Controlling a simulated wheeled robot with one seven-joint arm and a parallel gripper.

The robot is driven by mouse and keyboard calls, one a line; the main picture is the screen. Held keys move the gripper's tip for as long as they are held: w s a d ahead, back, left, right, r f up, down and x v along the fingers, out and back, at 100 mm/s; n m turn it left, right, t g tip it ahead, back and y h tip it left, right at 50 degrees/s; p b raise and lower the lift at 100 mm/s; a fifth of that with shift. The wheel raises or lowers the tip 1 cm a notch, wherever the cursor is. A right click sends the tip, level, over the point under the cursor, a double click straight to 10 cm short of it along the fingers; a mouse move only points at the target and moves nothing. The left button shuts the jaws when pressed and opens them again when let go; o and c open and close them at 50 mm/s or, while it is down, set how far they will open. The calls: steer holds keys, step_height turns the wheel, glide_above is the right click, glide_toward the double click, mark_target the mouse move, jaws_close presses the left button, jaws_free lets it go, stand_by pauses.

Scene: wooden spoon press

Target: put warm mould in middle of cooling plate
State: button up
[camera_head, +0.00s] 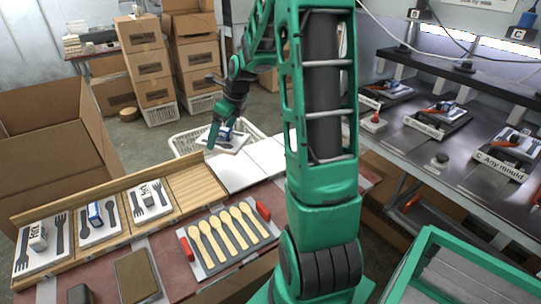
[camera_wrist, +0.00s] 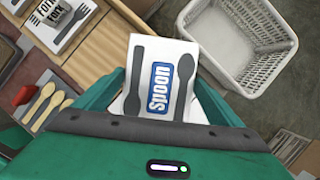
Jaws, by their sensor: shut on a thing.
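A white mould with a blue "Spoon" label and dark spoon shapes (camera_wrist: 160,90) sits between the fingers of my gripper (camera_wrist: 158,112) in the wrist view. In the head view my gripper (camera_head: 219,137) is shut on this mould (camera_head: 232,146) and holds it over the far end of the bench. A white panelled surface (camera_head: 232,173), which looks like the cooling plate, lies just below and in front of it. I cannot tell the exact height of the mould above it.
A slatted wooden bay (camera_head: 197,186) adjoins the white surface on the left. Several moulds stand in the wooden rack, including a fork mould (camera_head: 150,201). A tray of wooden spoons (camera_head: 228,238) lies in front. A white basket (camera_wrist: 238,45) stands beyond the bench.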

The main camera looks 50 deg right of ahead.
mark_target(240, 134)
steer(key=s+d+m+h, duration=0.1)
steer(key=m, duration=0.1)
steer(key=s+d+m, duration=0.1)
steer(key=d+m, duration=0.1)
steer(key=s+d+m+h, duration=0.1)
steer(key=s+d+m, duration=0.1)
steer(key=shift+d+r+m+h, duration=0.15)
steer(key=shift+r+m+h, duration=0.15)
steer(key=s+d+f, duration=0.1)
steer(key=d+f, duration=0.1)
steer(key=d, duration=0.1)
steer(key=s+d+f, duration=0.1)
steer(key=d+f, duration=0.1)
steer(key=d, duration=0.2)
steer(key=s+d+f, duration=0.1)
steer(key=d+f, duration=0.2)
steer(key=d, duration=0.1)
steer(key=shift+s+d, duration=0.15)
steer(key=shift+s, duration=0.15)
steer(key=shift+f, duration=2)
steer(key=shift+f, duration=0.1)
steer(key=o, duration=1.7)
steer(key=shift+o, duration=0.2)
